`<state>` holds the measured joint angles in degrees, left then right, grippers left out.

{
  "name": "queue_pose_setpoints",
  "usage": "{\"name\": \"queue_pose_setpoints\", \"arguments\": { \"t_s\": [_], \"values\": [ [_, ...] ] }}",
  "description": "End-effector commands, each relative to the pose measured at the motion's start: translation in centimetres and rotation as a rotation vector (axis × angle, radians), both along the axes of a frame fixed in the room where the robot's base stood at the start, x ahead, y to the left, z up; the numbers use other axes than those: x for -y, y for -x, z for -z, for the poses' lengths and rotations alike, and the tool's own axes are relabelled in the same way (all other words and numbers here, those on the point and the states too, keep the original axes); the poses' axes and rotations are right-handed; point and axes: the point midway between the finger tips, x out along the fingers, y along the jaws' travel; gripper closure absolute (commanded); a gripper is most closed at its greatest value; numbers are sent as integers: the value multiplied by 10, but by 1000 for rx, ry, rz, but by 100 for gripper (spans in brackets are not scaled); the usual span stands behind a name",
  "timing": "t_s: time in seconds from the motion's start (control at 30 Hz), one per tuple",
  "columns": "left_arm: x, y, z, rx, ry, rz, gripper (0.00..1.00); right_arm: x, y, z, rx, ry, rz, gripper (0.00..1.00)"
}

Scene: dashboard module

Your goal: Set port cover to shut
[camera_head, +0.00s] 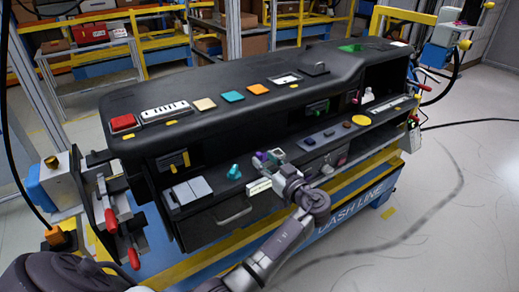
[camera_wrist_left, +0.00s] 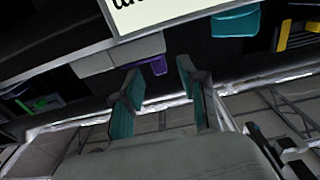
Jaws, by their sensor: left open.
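No part is marked clearly enough for me to be sure which is the port cover. A small purple piece (camera_head: 261,156) sticks out at the dashboard's front shelf, beside my left gripper (camera_head: 273,158). The purple piece also shows in the left wrist view (camera_wrist_left: 158,66), just beyond and between the fingertips, apart from them as far as I can tell. My left gripper is open, with teal finger pads (camera_wrist_left: 158,92) and nothing between them. Its wrist hides part of the shelf in the head view. My right gripper is not in view.
The black dashboard (camera_head: 220,75) rests on a blue and yellow stand. A teal knob (camera_head: 234,172) and a white label plate (camera_head: 258,187) are left of my left gripper. A drawer handle (camera_head: 233,216) sits below. Red-handled clamps (camera_head: 111,220) stand at the left end.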

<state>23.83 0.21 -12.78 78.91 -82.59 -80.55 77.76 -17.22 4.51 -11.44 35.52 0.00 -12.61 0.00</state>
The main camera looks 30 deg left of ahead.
Motion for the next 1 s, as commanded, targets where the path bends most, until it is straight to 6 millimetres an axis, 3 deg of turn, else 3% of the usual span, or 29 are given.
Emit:
{"name": "queue_pose_setpoints", "arguments": {
  "t_s": [0.23, 0.6, 0.87, 1.0],
  "values": [
    [-29, -12, -1, -1, 0, 0, 58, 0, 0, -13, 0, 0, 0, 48],
    [-34, -14, 1, 0, 1, 1, 58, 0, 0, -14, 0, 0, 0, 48],
    [-34, -14, 1, 0, 1, 1, 100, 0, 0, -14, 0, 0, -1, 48],
    [-34, -14, 1, -1, 1, 1, 100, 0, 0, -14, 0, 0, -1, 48]
  ]
}}
